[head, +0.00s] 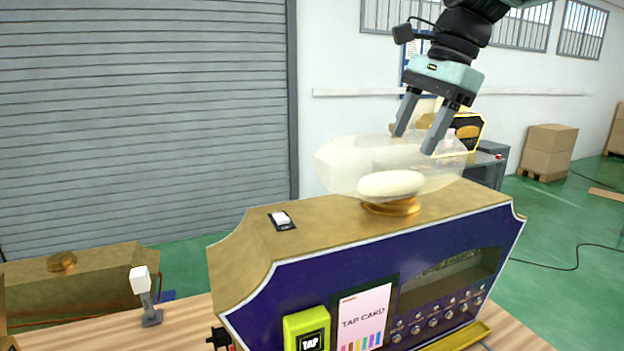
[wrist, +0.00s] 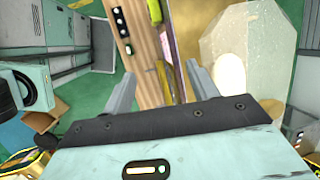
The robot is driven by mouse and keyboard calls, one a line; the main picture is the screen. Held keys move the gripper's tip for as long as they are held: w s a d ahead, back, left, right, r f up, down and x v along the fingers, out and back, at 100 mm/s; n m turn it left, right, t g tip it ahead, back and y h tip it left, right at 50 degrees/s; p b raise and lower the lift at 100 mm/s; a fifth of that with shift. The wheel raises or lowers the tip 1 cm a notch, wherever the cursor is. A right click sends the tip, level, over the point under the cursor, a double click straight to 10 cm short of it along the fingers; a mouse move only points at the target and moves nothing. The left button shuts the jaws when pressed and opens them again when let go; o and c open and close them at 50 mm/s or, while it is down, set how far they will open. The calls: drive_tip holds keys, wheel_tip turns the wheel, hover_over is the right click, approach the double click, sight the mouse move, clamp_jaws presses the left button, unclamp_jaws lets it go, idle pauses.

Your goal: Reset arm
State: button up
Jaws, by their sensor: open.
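My gripper (head: 420,131) hangs from the arm at the upper right in the head view, its two grey fingers pointing down and apart. It is open with nothing between the fingers. A translucent pale faceted bottle-like top (head: 345,165) sits on the gold top of the perfume vending machine (head: 300,262), just below and left of the fingers. I cannot tell from the head view whether the fingers touch it. In the wrist view the gripper (wrist: 160,80) is open, and the translucent top (wrist: 262,55) lies to the right of the right finger.
The machine's front has a yellow tap reader (head: 307,328) and a tap card sign (head: 362,318). A small white-headed stand (head: 148,297) is on the wooden table at left. Cardboard boxes (head: 547,152) stand far right. Green floor is open at right.

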drive_tip(key=s+a+f+n+h+b, duration=0.1)
drive_tip(key=s+a+f+n+b, duration=0.15)
drive_tip(key=s+f+n, duration=0.5)
drive_tip(key=s+a+f+n+h+b, duration=0.1)
drive_tip(key=s+a+f+n, duration=0.3)
drive_tip(key=s+f, duration=0.55)
drive_tip(key=s+d+f+n+h+b, duration=0.1)
drive_tip(key=s+d+f+n, duration=0.3)
drive_tip(key=s+f+n, duration=0.5)
wheel_tip(320, 180, down, 4)
drive_tip(key=s+b, duration=0.1)
drive_tip(key=s, duration=0.1)
drive_tip(key=shift+s+f+n+g, duration=0.15)
drive_tip(key=shift+s+n+g, duration=0.15)
drive_tip(key=shift+n, duration=0.05)
